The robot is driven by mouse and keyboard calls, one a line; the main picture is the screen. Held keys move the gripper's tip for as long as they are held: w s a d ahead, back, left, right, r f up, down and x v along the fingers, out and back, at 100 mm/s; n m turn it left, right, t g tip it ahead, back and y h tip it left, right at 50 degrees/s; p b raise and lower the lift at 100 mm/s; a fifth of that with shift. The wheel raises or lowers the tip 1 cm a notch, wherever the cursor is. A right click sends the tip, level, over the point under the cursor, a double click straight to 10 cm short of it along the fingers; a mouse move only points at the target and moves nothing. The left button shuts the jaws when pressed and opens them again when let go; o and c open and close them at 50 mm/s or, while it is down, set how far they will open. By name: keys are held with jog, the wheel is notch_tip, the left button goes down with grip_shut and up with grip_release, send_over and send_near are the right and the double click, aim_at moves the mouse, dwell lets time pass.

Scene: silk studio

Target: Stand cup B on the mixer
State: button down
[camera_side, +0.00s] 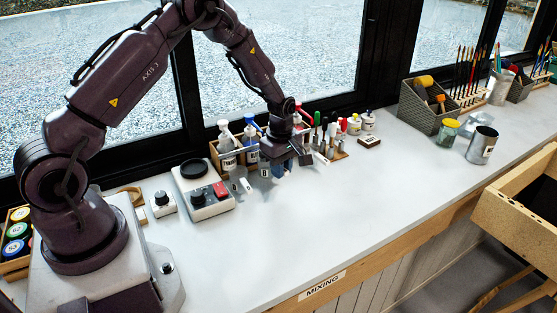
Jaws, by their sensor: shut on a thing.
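The mixer (211,209) is a pale box with a round black plate (194,168) on top and a red button at its front right. The plate looks empty. My gripper (290,163) is to the right of the mixer, low over the bench, in front of a bottle rack. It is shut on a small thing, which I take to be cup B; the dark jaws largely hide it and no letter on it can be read.
A wooden rack with pump bottles (228,148) stands behind my gripper. Several small bottles (354,125) stand to its right. A small knob box (162,204) is left of the mixer. A metal can (482,146) is farther right. The bench front is clear.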

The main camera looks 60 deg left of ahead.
jog(key=d, duration=0.3)
jog(key=w+d, duration=0.1)
jog(key=d, duration=0.1)
jog(key=shift+r, duration=2.3)
